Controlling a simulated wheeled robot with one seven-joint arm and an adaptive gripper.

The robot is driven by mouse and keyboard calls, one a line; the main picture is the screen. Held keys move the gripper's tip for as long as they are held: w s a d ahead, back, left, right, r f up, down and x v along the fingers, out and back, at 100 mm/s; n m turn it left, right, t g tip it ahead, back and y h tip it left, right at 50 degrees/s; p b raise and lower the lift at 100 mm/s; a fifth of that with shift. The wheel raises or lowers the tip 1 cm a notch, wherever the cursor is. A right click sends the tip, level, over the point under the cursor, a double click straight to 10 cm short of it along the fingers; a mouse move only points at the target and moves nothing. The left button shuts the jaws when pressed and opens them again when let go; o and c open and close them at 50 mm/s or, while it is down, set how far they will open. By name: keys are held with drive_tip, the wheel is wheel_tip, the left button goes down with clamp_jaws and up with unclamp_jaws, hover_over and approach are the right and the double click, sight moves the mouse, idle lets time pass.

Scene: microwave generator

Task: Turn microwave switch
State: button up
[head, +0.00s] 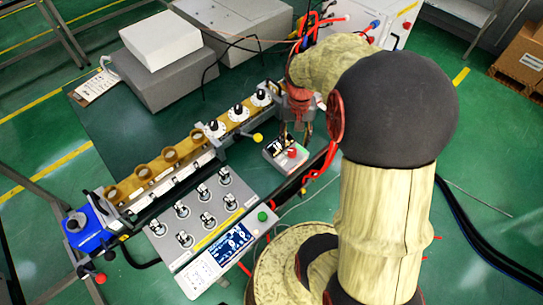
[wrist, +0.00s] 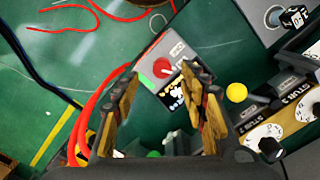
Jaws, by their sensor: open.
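A small grey box (head: 275,150) with a red rotary knob (head: 291,153) on top sits on the dark green table, right of the long rail. I take this knob for the switch. In the wrist view the red knob (wrist: 163,67) shows beside a small dark display on the same box. My gripper (head: 297,128) hangs over the box, pointing down. In the wrist view my gripper (wrist: 160,88) is open, its two yellow-and-black fingers spread either side of the box, with nothing between them. The fingers appear above the knob and apart from it. Part of the box is hidden behind the right finger.
A long rail with dials and brass rings (head: 170,155) runs left of the box. A yellow ball-ended lever (head: 257,138) stands close by. A grey switch panel (head: 205,215) lies in front. Red cables (wrist: 90,120) loop near my gripper.

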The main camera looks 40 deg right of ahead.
sight(292, 151)
drive_tip(key=shift+w+r, duration=0.25)
drive_tip(key=shift+w, duration=0.2)
wheel_tip(292, 151, down, 8)
drive_tip(key=b, duration=0.2)
drive_tip(key=shift+s+r+b, duration=0.1)
drive_tip(key=shift+r+b, duration=0.1)
drive_tip(key=shift+b, duration=0.15)
drive_tip(key=shift+c, duration=1.1)
clamp_jaws()
